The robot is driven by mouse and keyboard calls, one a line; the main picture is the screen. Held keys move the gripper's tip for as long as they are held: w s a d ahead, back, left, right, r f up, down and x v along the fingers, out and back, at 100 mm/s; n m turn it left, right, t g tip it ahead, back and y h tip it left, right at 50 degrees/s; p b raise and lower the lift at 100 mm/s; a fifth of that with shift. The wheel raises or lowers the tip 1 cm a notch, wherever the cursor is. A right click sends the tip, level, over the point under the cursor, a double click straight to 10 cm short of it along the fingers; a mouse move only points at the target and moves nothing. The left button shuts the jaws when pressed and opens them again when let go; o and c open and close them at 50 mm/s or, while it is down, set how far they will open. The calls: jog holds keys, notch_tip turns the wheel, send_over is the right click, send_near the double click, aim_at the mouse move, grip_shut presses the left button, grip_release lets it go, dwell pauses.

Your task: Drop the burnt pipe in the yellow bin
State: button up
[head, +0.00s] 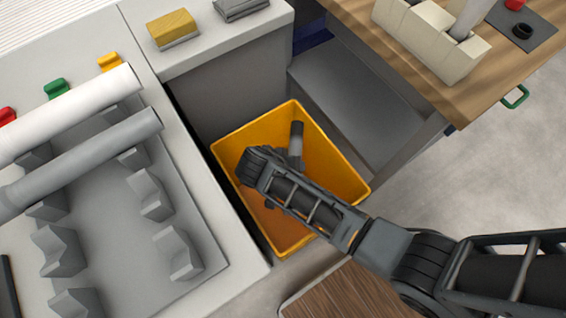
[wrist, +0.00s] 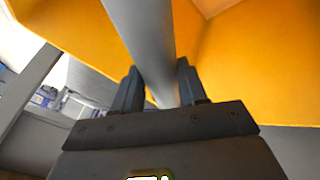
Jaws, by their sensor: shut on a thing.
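The yellow bin (head: 332,165) stands on the floor between the white counter and the wooden workbench. A grey pipe with a darkened upper end, likely the burnt pipe (head: 297,140), shows upright over the bin opening in the head view. In the wrist view the pipe (wrist: 148,35) runs up from between the fingers, with yellow bin walls behind it. My gripper (wrist: 158,84) is shut on the pipe. In the head view my arm reaches across the bin and hides the fingers and the pipe's lower part. How deep the pipe sits cannot be told.
A white pipe (head: 75,115) and a grey pipe (head: 85,160) lie on grey cradles on the left counter. A yellow sponge-like block (head: 173,28) sits on the back counter. The wooden workbench (head: 460,98) carries a cream holder (head: 430,40). Open floor lies at right.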

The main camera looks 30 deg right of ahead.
jog(key=shift+f, duration=0.15)
jog(key=o, duration=1.2)
jog(key=p+v, duration=0.1)
jog(key=v, duration=0.6)
jog(key=shift+r, duration=0.2)
jog(key=shift+a, duration=0.15)
